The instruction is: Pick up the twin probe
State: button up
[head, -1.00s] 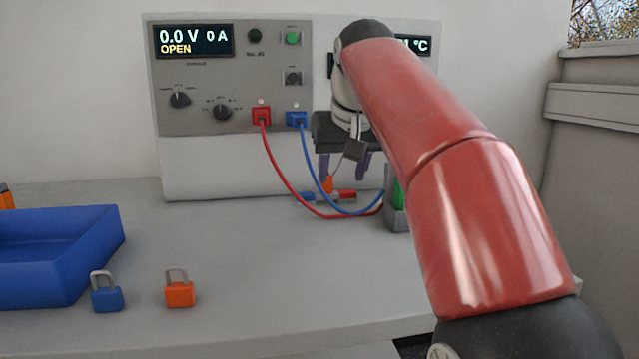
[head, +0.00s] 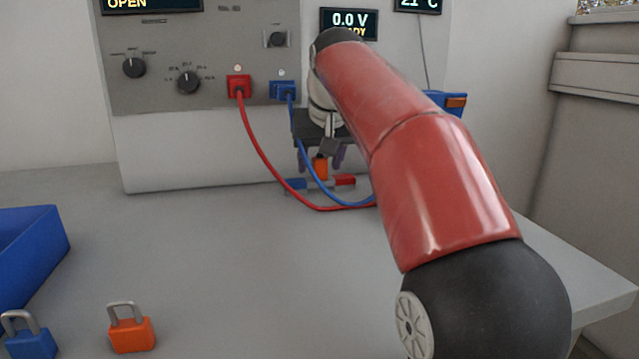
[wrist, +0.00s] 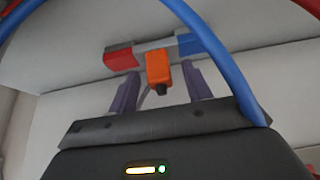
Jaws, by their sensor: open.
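The twin probe has an orange grip (head: 320,169) above a crossbar with a blue end and a red end. It stands low in front of the cycler's white lower face. The wrist view shows its orange body (wrist: 158,67) with a dark tip toward me. My gripper (head: 321,162) is open and empty. In the wrist view its two purple fingers (wrist: 159,77) stand on either side of the orange grip, with gaps showing. How deep the grip lies between them is hard to tell. My arm hides the probe's right surroundings.
The cycler panel (head: 220,30) rises behind. A red cable (head: 262,155) and a blue cable (head: 309,160) hang from it close to the probe; the blue one arches across the wrist view. A blue tray (head: 30,245), an orange padlock (head: 132,334) and a blue padlock (head: 28,342) are at left.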

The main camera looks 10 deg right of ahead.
jog(key=shift+w+f, duration=0.25)
jog(key=shift+f, duration=0.15)
grip_shut()
jog(key=shift+r, duration=0.25)
